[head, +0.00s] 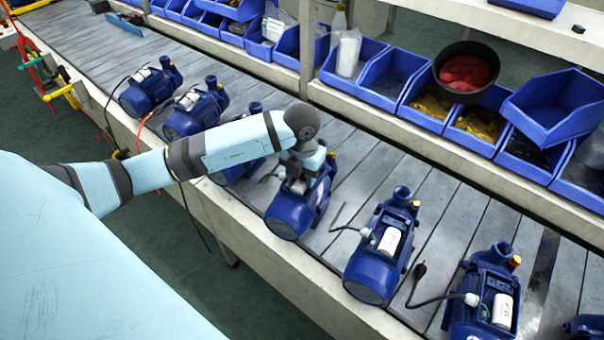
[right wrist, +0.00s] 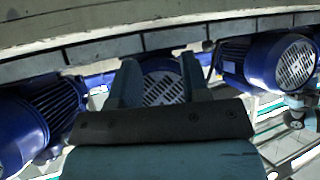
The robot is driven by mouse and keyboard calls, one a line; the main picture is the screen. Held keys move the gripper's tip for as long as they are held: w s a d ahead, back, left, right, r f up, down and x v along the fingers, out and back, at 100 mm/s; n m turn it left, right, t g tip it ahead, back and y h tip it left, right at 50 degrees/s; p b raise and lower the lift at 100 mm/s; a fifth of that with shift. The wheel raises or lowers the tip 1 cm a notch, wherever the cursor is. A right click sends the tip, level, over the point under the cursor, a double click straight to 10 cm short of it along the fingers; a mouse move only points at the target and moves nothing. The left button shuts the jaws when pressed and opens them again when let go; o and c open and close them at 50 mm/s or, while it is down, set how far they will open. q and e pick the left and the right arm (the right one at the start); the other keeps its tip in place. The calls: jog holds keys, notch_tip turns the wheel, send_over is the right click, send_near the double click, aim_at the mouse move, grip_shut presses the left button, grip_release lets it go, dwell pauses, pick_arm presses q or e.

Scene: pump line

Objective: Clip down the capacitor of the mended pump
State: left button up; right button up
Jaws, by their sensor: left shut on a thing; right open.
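A row of blue pumps stands on the grey slatted line. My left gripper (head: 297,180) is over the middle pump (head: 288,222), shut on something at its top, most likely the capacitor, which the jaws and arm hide. I cannot see whether the capacitor sits fully in its clip. The pump to the right (head: 372,275) shows a white capacitor (head: 389,240) lying on top. My right gripper (right wrist: 160,68) is open and empty in the right wrist view, with a pump's round grille (right wrist: 163,88) behind its fingers. It is not in the head view.
Another pump (head: 485,275) with a white capacitor stands further right, and others stand to the left (head: 150,90). Loose black cables lie between pumps. Blue bins (head: 385,85) and a black bowl (head: 466,70) with red contents line the back.

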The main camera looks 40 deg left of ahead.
pick_arm(q)
jog(key=shift+f, duration=0.25)
jog(key=o, duration=1)
jog(key=shift+c, duration=0.2)
jog(key=shift+r+p, duration=1.8)
jog(key=shift+r, duration=1.25)
notch_tip(320, 180, up, 14)
jog(key=b, duration=0.1)
jog(key=shift+b, duration=0.35)
jog(key=shift+f, duration=0.15)
